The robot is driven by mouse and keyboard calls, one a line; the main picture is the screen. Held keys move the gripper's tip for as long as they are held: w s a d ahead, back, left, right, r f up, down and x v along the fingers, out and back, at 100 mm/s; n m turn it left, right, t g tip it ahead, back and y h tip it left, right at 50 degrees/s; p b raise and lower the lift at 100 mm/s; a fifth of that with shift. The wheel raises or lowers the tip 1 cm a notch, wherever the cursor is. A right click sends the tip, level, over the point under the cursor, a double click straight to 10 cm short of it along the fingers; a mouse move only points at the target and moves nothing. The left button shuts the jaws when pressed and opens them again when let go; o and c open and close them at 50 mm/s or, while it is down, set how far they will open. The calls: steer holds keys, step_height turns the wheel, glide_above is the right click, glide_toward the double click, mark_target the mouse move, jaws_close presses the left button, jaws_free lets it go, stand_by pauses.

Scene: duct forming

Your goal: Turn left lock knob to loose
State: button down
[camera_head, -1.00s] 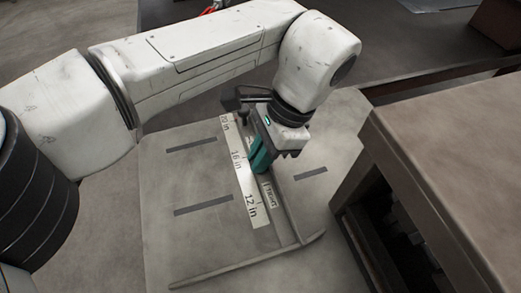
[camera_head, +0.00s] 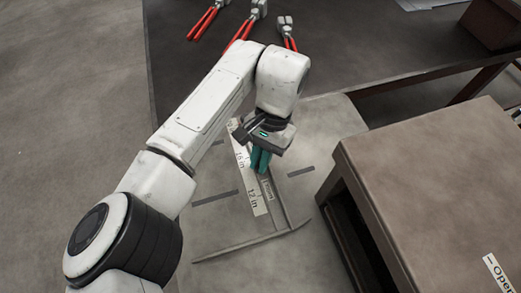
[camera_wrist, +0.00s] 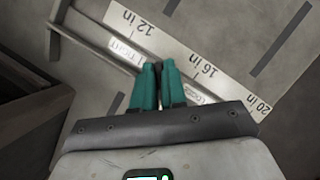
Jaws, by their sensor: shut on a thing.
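My gripper (camera_head: 261,161) has teal fingers and is over the metal sheet beside a white ruler strip (camera_head: 246,178). In the wrist view its fingertips (camera_wrist: 157,66) are closed on a small dark piece, the lock knob, mostly hidden between them. A label reading TIGHT (camera_wrist: 124,50) lies left of the fingers in the wrist view. A second label (camera_wrist: 198,93), partly covered by the right finger, seems to read LOOSE. The strip (camera_wrist: 185,60) shows 12, 16 and 20 in marks. Which way the knob points cannot be made out.
A slim T-shaped bar (camera_head: 250,245) lies at the front of the sheet. A brown metal bench (camera_head: 430,170) stands close on the right. Several red-handled tools (camera_head: 240,32) lie on the dark table behind. The bare floor is at left.

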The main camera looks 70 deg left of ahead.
steer(key=shift+n+p, duration=0.3)
steer(key=shift+n, duration=0.1)
steer(key=c, duration=1.2)
jaws_free()
steer(key=shift+w, duration=0.15)
